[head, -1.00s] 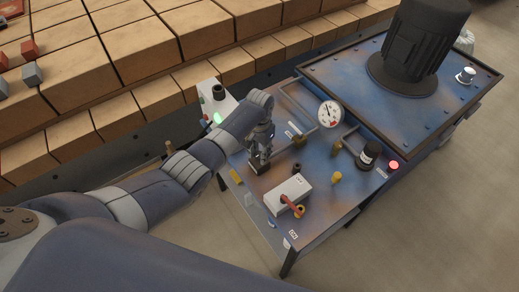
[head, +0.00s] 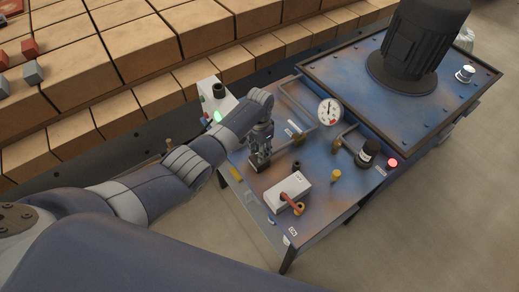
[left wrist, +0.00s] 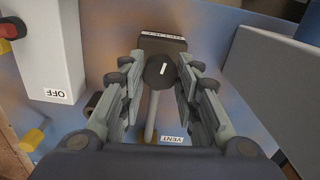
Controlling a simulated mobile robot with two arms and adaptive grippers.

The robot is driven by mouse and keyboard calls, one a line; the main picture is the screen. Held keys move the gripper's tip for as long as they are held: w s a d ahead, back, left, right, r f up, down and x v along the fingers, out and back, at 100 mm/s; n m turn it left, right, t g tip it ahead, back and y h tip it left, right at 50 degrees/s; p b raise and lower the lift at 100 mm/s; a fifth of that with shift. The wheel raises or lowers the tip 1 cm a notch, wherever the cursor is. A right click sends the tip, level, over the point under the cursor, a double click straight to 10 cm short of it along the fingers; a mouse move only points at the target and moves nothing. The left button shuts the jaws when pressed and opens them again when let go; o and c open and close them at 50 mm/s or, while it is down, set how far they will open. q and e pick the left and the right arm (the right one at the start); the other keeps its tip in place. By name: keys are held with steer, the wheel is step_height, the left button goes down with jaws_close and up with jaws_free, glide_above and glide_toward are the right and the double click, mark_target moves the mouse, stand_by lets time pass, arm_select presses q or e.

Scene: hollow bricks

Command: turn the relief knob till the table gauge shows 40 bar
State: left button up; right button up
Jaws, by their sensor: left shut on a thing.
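The gauge (head: 330,113) has a round white face with a red mark and stands on the blue, rust-stained table (head: 318,160). Its needle and figures are too small to read surely. My left gripper (head: 260,160) reaches down onto the table left of the gauge. In the left wrist view its fingers (left wrist: 160,80) are shut on a round black knob (left wrist: 161,71) with a white pointer line, in front of a dark labelled block (left wrist: 162,41). In the head view the gripper hides the knob. My right gripper is not in view.
A white box with a red lever (head: 288,192) stands close in front of the gripper. A control box with a green light (head: 214,103) is behind my forearm. A black cap (head: 368,153), a red lamp (head: 393,163) and a motor (head: 417,45) are to the right.

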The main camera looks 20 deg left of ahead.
arm_select(q)
steer(key=o, duration=1.1)
step_height(320, 180, up, 12)
